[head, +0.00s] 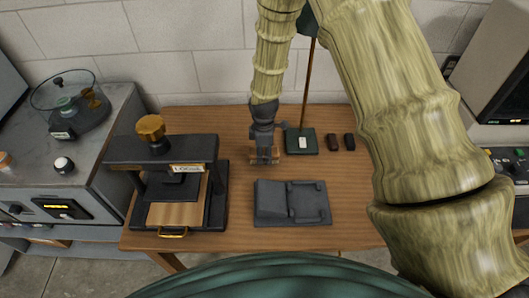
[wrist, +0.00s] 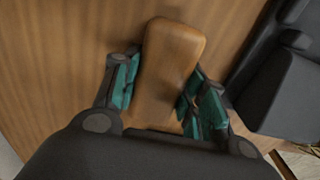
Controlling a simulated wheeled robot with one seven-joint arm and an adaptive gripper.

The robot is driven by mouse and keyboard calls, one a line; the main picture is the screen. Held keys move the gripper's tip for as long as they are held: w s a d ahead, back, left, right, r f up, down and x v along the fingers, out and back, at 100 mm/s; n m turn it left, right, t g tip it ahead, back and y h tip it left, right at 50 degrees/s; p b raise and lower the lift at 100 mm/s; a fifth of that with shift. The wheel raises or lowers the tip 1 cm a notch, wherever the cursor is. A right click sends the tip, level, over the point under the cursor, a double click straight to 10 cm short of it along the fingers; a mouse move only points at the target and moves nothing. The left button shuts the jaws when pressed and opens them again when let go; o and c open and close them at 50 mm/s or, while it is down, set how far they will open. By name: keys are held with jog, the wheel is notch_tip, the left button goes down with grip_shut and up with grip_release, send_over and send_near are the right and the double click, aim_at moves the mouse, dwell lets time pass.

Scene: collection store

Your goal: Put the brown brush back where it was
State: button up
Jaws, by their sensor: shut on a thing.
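The brown brush (wrist: 168,65) lies lengthwise between the teal-padded fingers of my gripper (wrist: 160,100) in the wrist view. Its tan, rounded back faces the camera, and its lower end is hidden behind the gripper body. In the head view my gripper (head: 264,155) points down at the table's middle, behind the dark grey holder, and is shut on the brush. The brush is mostly hidden there. I cannot tell whether the brush touches the table.
A dark grey two-part holder (head: 271,201) lies in front of my gripper. A black press (head: 160,150) with a brass knob stands left. Wood is bare right of the holder.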

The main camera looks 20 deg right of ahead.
aim_at(264, 151)
jog(key=shift+s+f, duration=0.1)
jog(key=shift+f, duration=0.45)
jog(key=o, duration=1.3)
jog(key=shift+f, duration=0.1)
jog(key=shift+o, duration=0.2)
jog(key=shift+r+b, duration=1.55)
jog(key=shift+r, duration=4.55)
jog(key=shift+r, duration=0.1)
